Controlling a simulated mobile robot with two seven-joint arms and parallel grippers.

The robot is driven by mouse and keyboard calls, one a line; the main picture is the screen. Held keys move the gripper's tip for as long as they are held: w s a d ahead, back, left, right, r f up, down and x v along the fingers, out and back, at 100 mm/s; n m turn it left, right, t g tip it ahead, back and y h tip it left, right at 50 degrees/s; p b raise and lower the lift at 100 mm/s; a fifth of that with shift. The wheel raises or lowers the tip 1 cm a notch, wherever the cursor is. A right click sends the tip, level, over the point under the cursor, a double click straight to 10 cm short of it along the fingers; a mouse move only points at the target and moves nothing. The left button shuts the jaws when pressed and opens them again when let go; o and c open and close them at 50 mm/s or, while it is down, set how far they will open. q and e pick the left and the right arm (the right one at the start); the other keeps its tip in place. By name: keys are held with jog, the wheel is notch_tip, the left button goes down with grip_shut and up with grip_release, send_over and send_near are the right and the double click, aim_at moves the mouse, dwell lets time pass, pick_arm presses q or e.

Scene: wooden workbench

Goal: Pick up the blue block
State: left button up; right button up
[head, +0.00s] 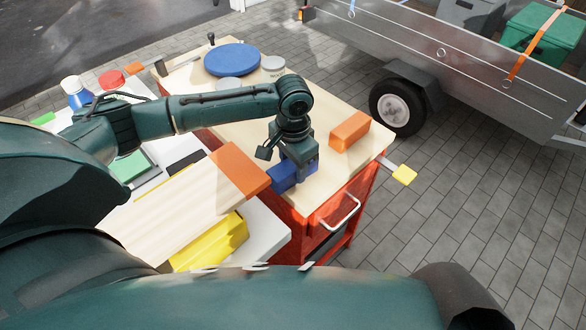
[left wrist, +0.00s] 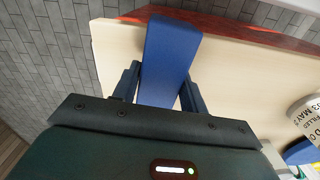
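The blue block (head: 283,178) lies on the wooden benchtop close to its near edge, above the red cabinet. My left gripper (head: 298,168) points down over it and hides part of it in the head view. In the left wrist view the blue block (left wrist: 170,50) runs between the two dark blue fingers of my left gripper (left wrist: 160,85), one on each side. The fingers are very close to the block's sides; whether they press on it cannot be told. The block appears to rest on the bench. My right gripper is not in view.
An orange block (head: 350,131) stands to the right on the benchtop (head: 325,108). A blue disc (head: 232,59) and grey tins (head: 273,63) are at the far end. A wooden board with an orange end (head: 238,172) and a yellow object (head: 210,242) lie to the left. A trailer (head: 470,60) stands beyond.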

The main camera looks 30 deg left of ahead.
pick_arm(q)
jog(key=c, duration=0.6)
jog(key=shift+r, duration=0.1)
